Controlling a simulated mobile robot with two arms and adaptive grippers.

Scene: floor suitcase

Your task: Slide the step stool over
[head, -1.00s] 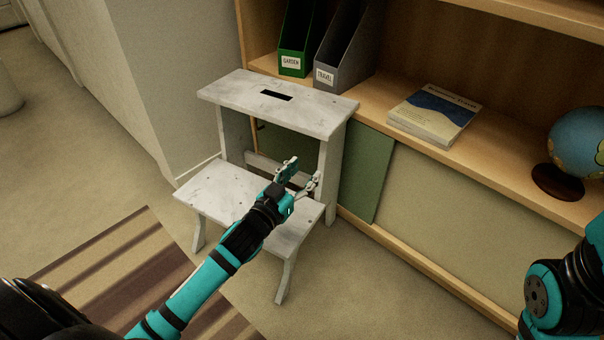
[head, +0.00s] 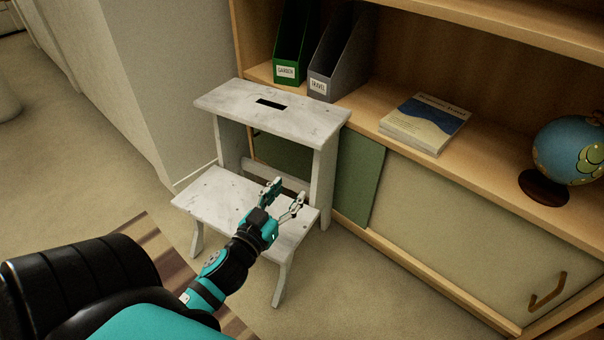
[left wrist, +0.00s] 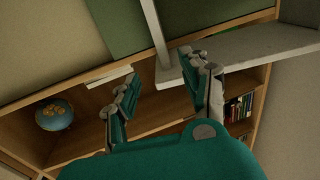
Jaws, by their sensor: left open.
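The white, scuffed two-step stool (head: 215,200) stands upright on the floor in front of the shelf unit. Its top step has a dark slot. My left gripper (head: 288,190) is open and empty, over the right part of the lower step and in front of the right upright. Its arm hides part of the lower step's front. In the left wrist view, my left gripper's open fingers (left wrist: 165,88) point toward the stool's pale parts (left wrist: 250,46). I cannot tell whether they touch. My right gripper is not in view.
The shelf unit holds a green file holder (head: 288,45), a grey file holder (head: 335,60), a book stack (head: 425,122) and a globe (head: 570,148). A green sliding panel (head: 358,180) is behind the stool. A wall stands left. A striped rug (head: 165,250) lies in front; floor at right is clear.

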